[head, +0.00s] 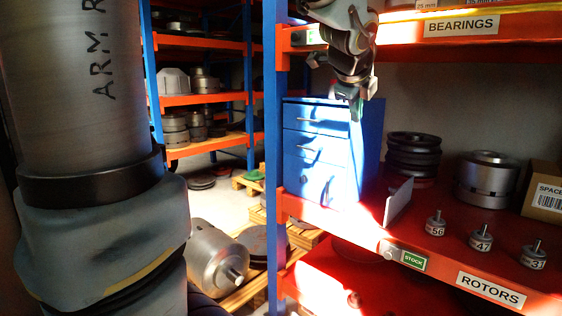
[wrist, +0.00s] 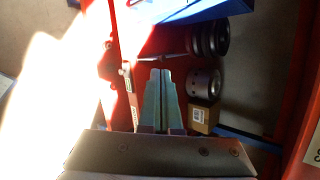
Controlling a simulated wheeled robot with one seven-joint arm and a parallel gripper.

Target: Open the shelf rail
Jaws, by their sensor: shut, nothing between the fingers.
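My gripper (head: 357,108) hangs above the red rotor shelf, in front of the blue drawer cabinet. In the wrist view its two greenish fingers (wrist: 160,76) lie together with nothing between them. A flat grey plate (head: 398,202) stands upright near the front edge of the shelf; its thin edge shows just beyond the fingertips in the wrist view (wrist: 162,58). A round grey knob (head: 388,252) sits on the front edge beside a green STOCK label (head: 413,260). I cannot tell for sure which part is the shelf rail. My gripper appears apart from the plate and the knob.
The blue cabinet (head: 303,155) stands at the shelf's left. Black grooved wheels (head: 413,155), a metal cylinder (head: 487,180) and a cardboard box (head: 545,191) stand behind small numbered weights (head: 481,238). The upper BEARINGS shelf (head: 500,48) is overhead. A blue post (head: 275,160) stands left.

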